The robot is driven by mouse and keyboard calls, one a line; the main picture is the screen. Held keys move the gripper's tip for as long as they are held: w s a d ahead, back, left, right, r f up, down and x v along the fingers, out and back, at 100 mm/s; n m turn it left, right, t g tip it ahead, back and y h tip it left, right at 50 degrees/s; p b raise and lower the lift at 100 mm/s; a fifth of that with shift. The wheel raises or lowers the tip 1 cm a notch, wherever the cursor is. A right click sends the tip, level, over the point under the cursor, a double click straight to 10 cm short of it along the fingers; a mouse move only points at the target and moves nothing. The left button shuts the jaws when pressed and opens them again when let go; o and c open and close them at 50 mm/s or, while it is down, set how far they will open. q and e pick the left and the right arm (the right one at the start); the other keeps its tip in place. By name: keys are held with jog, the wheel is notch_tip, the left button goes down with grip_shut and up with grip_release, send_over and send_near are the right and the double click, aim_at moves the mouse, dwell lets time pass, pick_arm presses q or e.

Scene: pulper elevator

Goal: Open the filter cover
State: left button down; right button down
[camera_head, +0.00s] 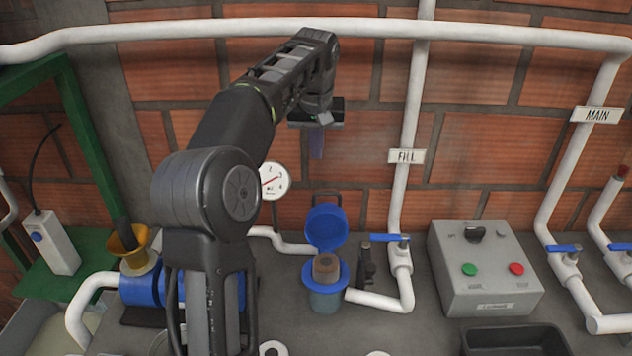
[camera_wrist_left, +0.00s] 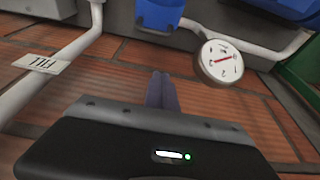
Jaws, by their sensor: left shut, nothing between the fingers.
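The blue filter cover (camera_head: 326,228) stands tilted up and back on its hinge, so the filter is open. Below it, the blue-rimmed filter housing (camera_head: 325,300) shows a brown filter element (camera_head: 326,266) inside. My left gripper (camera_head: 316,150) is shut and empty. It hangs above and behind the cover, in front of the brick wall, apart from the cover. In the left wrist view the closed fingers (camera_wrist_left: 161,92) show against the wall, and a blue part (camera_wrist_left: 160,14) shows at the top edge. My right gripper is not in view.
A pressure gauge (camera_head: 273,181) is on the wall left of the filter. A pipe labelled FILL (camera_head: 406,156) with a blue valve handle (camera_head: 390,238) stands close on the right. A grey control box (camera_head: 485,270) and a black tray (camera_head: 515,340) are farther right.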

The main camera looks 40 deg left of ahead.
aim_at(316, 212)
pick_arm(q)
notch_tip(316, 212, down, 8)
jog(key=s+d+p, duration=0.1)
dwell(0.5)
jog(key=shift+s+f, duration=0.1)
jog(key=s+d+t+y+b, duration=0.1)
jog(key=b, duration=0.3)
jog(key=s+d+t+b, duration=0.1)
jog(key=s+b, duration=0.1)
jog(key=b, duration=0.3)
jog(key=shift+s+d+r+y+b, duration=0.3)
jog(key=shift+d+r+y, duration=0.1)
jog(key=shift+s+d+r, duration=0.45)
jog(key=shift+s+r, duration=0.05)
jog(key=shift+s, duration=0.15)
